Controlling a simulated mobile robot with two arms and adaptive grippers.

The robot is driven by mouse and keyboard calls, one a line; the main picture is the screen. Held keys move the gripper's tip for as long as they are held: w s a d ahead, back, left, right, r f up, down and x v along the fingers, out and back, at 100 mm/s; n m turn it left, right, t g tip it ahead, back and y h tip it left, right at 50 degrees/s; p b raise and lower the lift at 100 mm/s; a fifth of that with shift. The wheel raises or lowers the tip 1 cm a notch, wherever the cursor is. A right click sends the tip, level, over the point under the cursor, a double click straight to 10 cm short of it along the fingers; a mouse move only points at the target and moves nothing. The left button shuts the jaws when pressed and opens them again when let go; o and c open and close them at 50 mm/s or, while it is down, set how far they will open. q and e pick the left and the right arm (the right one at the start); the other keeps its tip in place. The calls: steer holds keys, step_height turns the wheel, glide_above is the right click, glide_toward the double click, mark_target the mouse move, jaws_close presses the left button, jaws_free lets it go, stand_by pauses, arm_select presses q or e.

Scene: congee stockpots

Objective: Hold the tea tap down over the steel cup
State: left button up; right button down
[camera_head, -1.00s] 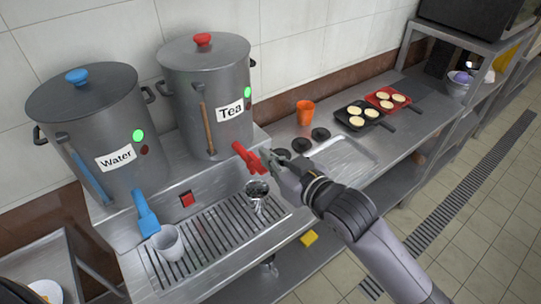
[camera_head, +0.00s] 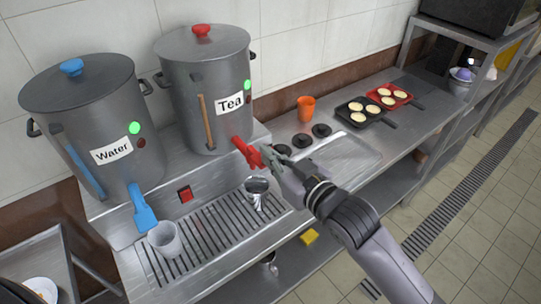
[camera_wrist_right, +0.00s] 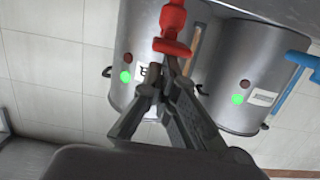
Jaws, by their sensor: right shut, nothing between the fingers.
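The tea stockpot (camera_head: 205,85) has a red lid knob, a Tea label and a red tap (camera_head: 247,152) at its lower front. My right gripper (camera_head: 268,155) is shut and empty, with its fingertips at the red tap's handle. In the right wrist view the closed fingers (camera_wrist_right: 166,80) point at the red tap (camera_wrist_right: 172,30); whether they touch it I cannot tell. The steel cup (camera_head: 257,192) stands upright on the slatted drain tray, below the tap and gripper. No flow of tea shows. My left gripper is out of view.
The water stockpot (camera_head: 88,125) with a blue tap (camera_head: 143,210) stands at left, a grey-white cup (camera_head: 165,239) below it. The drain tray (camera_head: 205,240) has a raised rim. An orange cup (camera_head: 306,109) and pans of round cakes (camera_head: 365,112) stand farther right.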

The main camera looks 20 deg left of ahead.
arm_select(q)
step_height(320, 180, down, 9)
steer(key=b, duration=0.8)
arm_select(e)
steer(key=f+t+y, duration=0.1)
steer(key=f+y, duration=0.1)
steer(key=f+t+y, duration=0.1)
steer(key=shift+s+d+f+t, duration=0.1)
steer(key=shift+s+d+t, duration=0.15)
steer(key=shift+d+t, duration=0.1)
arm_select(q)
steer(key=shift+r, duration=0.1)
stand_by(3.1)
